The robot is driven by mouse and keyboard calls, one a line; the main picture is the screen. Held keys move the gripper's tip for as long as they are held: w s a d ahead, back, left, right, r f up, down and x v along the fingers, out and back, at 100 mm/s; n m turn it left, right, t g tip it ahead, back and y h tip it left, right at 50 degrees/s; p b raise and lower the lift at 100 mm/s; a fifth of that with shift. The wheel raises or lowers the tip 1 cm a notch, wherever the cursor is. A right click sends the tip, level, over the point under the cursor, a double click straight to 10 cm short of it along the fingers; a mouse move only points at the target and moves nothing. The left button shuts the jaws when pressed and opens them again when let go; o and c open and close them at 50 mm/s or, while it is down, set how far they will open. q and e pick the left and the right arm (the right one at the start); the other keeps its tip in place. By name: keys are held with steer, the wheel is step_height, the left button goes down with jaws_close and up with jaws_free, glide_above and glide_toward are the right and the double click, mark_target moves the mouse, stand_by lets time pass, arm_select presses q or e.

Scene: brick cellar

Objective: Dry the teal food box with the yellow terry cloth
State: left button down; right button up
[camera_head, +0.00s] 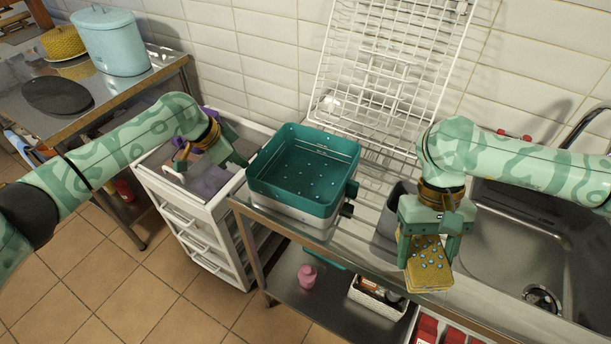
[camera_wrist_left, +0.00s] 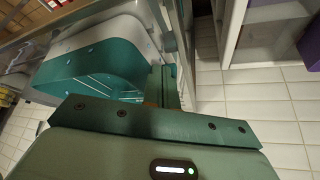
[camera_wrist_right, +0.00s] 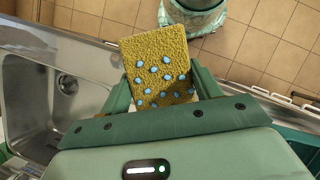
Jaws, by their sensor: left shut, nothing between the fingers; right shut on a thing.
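The teal food box (camera_head: 285,198) stands open on the steel counter, with pale drops across its inside floor. It also shows in the left wrist view (camera_wrist_left: 95,68). My left gripper (camera_head: 240,160) is shut and empty beside the box's left wall; its fingers (camera_wrist_left: 165,88) show close to the box, and I cannot tell if they touch it. My right gripper (camera_head: 428,242) is shut on the folded yellow terry cloth (camera_head: 428,268), held to the right of the box near the counter's front. The cloth (camera_wrist_right: 160,62) carries several blue drops.
A white wire rack (camera_head: 385,60) leans on the tiled wall behind the box. A sink (camera_head: 505,240) is at the right. A white drawer cart (camera_head: 185,215) stands left of the counter. A pink bottle (camera_head: 307,277) stands on the lower shelf. A blue pot (camera_head: 112,42) is at far left.

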arm_select(q)
steer(key=shift+f+b, duration=0.35)
steer(key=shift+f, duration=0.7)
arm_select(e)
steer(key=shift+f, duration=0.45)
steer(key=w+a+r+m+y, duration=0.2)
steer(key=w+a+m, duration=0.2)
steer(key=a, duration=0.3)
steer(key=m+t+y, duration=0.3)
steer(key=m+t, duration=0.2)
steer(key=m, duration=0.9)
glide_above(306, 187)
steer(key=d, duration=0.2)
steer(key=f, duration=0.2)
steer(key=shift+a+f, duration=0.1)
steer(key=shift+f, duration=2.6)
steer(key=shift+f, duration=1.05)
